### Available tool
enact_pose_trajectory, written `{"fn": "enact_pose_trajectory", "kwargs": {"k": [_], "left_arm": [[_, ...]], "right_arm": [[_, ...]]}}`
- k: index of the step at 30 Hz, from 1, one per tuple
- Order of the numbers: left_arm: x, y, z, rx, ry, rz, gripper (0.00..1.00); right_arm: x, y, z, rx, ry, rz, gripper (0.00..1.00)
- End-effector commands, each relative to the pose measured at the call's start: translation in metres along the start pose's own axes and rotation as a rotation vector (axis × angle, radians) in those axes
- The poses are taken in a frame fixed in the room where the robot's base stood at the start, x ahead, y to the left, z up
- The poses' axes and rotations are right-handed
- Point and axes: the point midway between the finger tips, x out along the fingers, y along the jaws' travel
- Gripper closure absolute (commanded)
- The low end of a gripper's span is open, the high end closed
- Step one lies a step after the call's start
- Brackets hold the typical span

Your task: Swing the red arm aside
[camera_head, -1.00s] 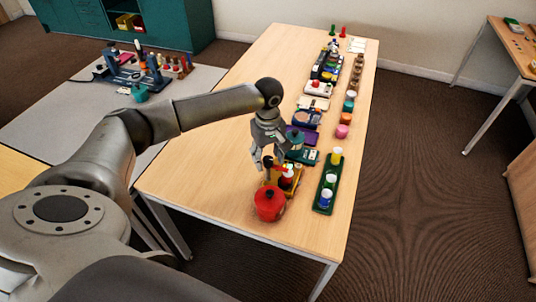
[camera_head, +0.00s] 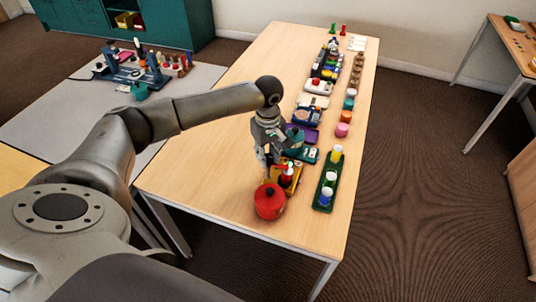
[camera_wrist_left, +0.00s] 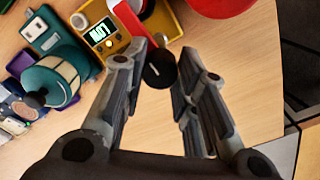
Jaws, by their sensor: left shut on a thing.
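The yellow device (camera_head: 292,172) stands on the table behind a red lidded pot (camera_head: 268,206). In the left wrist view the yellow device (camera_wrist_left: 106,46) shows a small lit display and a white cylinder. Its red arm (camera_wrist_left: 127,22) is partly covered by my finger. A black round knob (camera_wrist_left: 160,70) with a white mark lies between my fingertips and seems to be the arm's end. My left gripper (camera_head: 267,166) points down at the left side of the device; in the wrist view the left gripper (camera_wrist_left: 164,62) is shut on the knob. My right gripper is out of view.
A green tray (camera_head: 323,201) with several jars stands to the right. A teal device (camera_wrist_left: 50,78) is close beside the yellow one. More devices and jars line the table behind. The table's left part (camera_head: 215,155) is clear.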

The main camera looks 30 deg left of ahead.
Motion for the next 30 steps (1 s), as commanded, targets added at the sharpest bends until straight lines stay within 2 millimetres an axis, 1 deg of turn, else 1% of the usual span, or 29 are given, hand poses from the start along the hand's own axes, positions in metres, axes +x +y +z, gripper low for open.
{"fn": "enact_pose_trajectory", "kwargs": {"k": [8,18,30], "left_arm": [[0.001,0.0,-0.001,-0.184,0.002,0.002,0.97],[0.001,0.0,-0.001,-0.506,0.002,0.003,0.97],[0.0,0.0,-0.001,-0.885,0.001,0.003,0.97]], "right_arm": [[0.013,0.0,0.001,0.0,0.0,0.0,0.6],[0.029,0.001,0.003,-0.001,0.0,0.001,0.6],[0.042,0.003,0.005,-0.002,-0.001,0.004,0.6]]}}
